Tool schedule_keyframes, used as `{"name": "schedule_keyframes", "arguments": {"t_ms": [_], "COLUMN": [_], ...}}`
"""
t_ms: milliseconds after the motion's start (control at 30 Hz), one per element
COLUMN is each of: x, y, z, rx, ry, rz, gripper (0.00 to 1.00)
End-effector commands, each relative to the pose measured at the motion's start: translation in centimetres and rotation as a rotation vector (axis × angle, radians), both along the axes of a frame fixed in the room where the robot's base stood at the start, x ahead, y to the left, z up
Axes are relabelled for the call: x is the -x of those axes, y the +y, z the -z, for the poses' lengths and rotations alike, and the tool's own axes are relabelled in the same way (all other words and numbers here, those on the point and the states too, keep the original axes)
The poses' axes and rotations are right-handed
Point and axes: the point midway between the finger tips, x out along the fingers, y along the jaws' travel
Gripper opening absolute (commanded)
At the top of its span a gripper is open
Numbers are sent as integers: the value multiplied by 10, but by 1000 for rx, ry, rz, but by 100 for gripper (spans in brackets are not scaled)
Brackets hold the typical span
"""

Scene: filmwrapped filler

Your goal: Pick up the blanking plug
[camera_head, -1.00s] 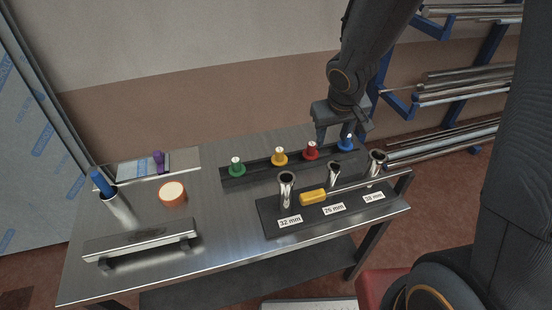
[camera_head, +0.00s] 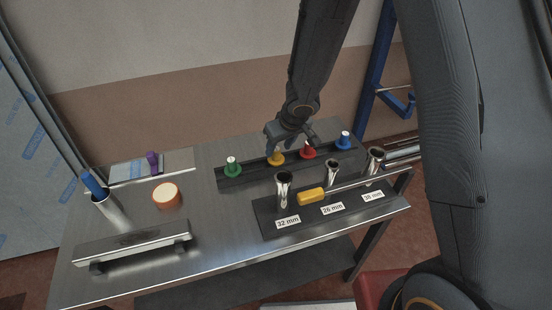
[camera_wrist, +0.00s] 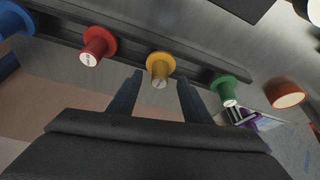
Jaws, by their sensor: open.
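Several coloured blanking plugs stand in a dark rack (camera_head: 226,184) at the back of the steel table: green (camera_head: 233,168), yellow (camera_head: 276,159), red (camera_head: 307,151) and blue (camera_head: 345,140). My gripper (camera_head: 287,146) is open and empty at the yellow plug, just behind and above it in the head view. In the wrist view, the yellow plug (camera_wrist: 160,66) lies ahead of the gap between my two fingers (camera_wrist: 160,88). The red plug (camera_wrist: 97,43) is left of the fingers there, and the green plug (camera_wrist: 226,88) is right. The plug lettering is too small to read.
A dark stand (camera_head: 265,224) with metal tubes and size labels is in front of the rack, with a yellow block (camera_head: 311,196) on it. An orange tape roll (camera_head: 166,195), a silver bar (camera_head: 132,242) and a cup with a blue object (camera_head: 112,208) are at left.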

Motion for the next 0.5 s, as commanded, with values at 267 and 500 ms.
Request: {"name": "schedule_keyframes", "arguments": {"t_ms": [267,500], "x": [-17,-19], "y": [10,10], "z": [33,34], "rx": [0,1], "ry": [0,0], "rz": [0,0], "gripper": [45,45]}}
